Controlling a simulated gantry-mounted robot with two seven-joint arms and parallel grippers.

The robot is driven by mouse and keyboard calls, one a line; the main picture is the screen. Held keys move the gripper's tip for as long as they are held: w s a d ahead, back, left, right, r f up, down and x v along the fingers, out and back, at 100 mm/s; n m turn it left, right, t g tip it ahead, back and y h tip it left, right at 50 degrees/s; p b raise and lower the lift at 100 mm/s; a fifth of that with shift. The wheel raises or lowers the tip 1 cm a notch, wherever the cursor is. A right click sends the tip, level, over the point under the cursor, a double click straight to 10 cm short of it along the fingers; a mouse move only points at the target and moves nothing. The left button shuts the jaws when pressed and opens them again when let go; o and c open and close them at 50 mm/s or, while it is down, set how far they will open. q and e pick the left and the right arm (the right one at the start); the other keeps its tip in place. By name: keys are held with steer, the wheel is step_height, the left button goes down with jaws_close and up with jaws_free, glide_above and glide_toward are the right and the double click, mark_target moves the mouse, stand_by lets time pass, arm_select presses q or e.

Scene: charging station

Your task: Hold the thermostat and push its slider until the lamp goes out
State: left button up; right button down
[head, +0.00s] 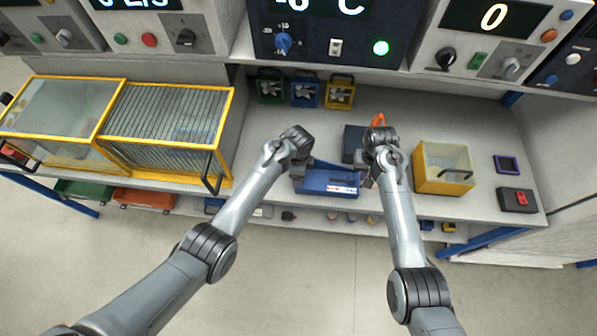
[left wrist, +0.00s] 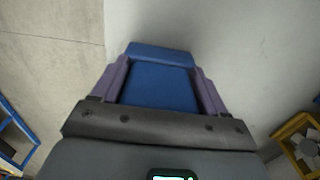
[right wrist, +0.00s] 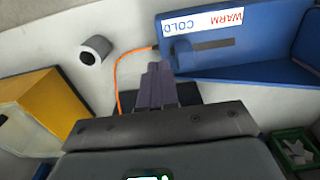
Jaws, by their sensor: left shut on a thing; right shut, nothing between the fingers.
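The blue thermostat (head: 330,181) lies near the bench's front edge in the head view. My left gripper (head: 298,168) is shut on its left end; the left wrist view shows the purple fingers either side of the blue body (left wrist: 160,84). In the right wrist view the label reads COLD and WARM, upside down, and the blue slider (right wrist: 182,54) stands at the slot's COLD end. My right gripper (right wrist: 160,70) is shut and empty, its tips right beside the slider; I cannot tell if they touch.
An orange cable (right wrist: 118,70) runs from the thermostat past a dark box (head: 353,140). A yellow bin (head: 443,168) stands to the right, and a yellow-framed glass case (head: 160,115) to the left. A grey cylinder (right wrist: 95,50) is near the bin.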

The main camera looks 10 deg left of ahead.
steer(key=shift+f, duration=2.05)
steer(key=shift+s+a, duration=0.1)
steer(key=shift+a, duration=0.95)
stand_by(4.9)
